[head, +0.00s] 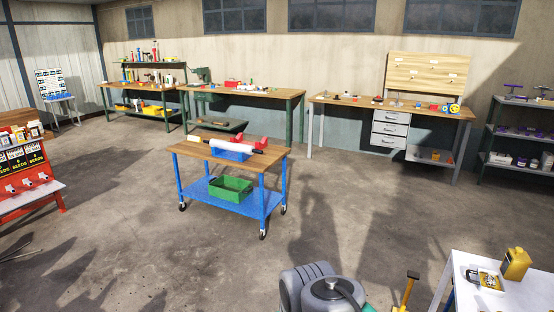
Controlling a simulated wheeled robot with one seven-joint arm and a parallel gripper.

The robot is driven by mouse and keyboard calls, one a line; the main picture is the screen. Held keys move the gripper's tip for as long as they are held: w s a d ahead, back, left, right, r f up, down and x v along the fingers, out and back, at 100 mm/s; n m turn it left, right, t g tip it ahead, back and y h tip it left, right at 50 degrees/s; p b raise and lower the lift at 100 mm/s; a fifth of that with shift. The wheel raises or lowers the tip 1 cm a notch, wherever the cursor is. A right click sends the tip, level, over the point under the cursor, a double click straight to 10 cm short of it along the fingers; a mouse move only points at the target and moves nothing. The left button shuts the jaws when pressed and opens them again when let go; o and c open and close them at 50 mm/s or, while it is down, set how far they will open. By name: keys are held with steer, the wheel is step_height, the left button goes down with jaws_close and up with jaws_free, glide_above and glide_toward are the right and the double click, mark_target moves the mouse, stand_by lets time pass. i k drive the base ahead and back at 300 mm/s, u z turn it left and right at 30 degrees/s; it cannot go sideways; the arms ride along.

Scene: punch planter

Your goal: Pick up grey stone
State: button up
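I cannot make out a grey stone in the head view. Small items lie on several benches, too small to tell apart: on the right wooden workbench (385,103), the middle green-legged bench (275,91) and the far left bench. My gripper is not in view.
A blue wheeled cart (268,205) stands mid-floor, with a green crate (230,188) on its lower shelf. A red seed stand (30,200) is at left. A white table (515,298) with a yellow container (515,264) is at lower right. Grey rounded equipment (330,293) is at bottom centre. Open floor surrounds the cart.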

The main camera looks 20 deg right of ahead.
mark_target(491, 280)
steer(key=z, duration=0.6)
steer(key=i, duration=0.85)
steer(key=z, duration=0.45)
steer(key=i, duration=1.2)
steer(key=z, duration=0.1)
